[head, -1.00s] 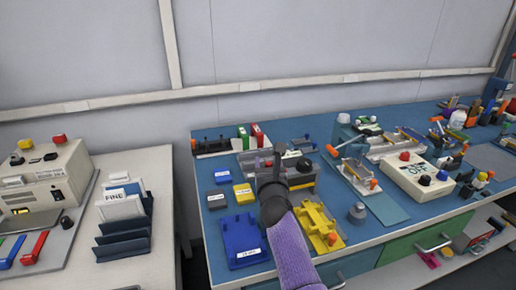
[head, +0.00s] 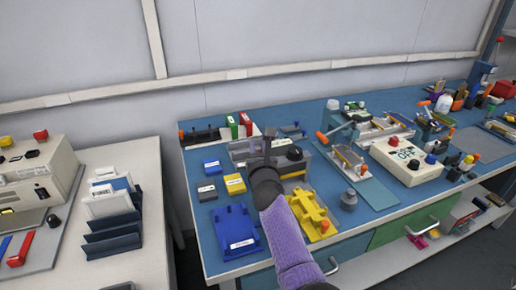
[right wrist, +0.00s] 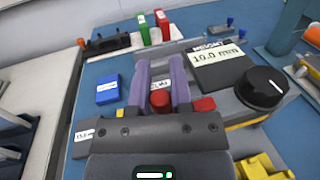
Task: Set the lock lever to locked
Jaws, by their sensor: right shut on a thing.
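The grey height-setting device (head: 240,153) stands on the blue bench, with a black knob (right wrist: 263,87) and a "10.0 mm" label plate (right wrist: 218,67). My right gripper (right wrist: 160,72) is over this device, its two purple fingers closed around a small red piece (right wrist: 160,99), which looks like the lever's grip. A second red part (right wrist: 204,104) shows just right of the fingers. The gripper also shows in the head view (head: 267,146), where it hides the red piece. Which way the lever is set cannot be told. My left gripper is not in view.
A blue tray (head: 238,236) and a yellow fixture (head: 318,222) lie in front of the device. Small blue (head: 211,167), grey and yellow blocks are at its left. A control box (head: 407,163) stands to the right. Red and green pieces stand behind.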

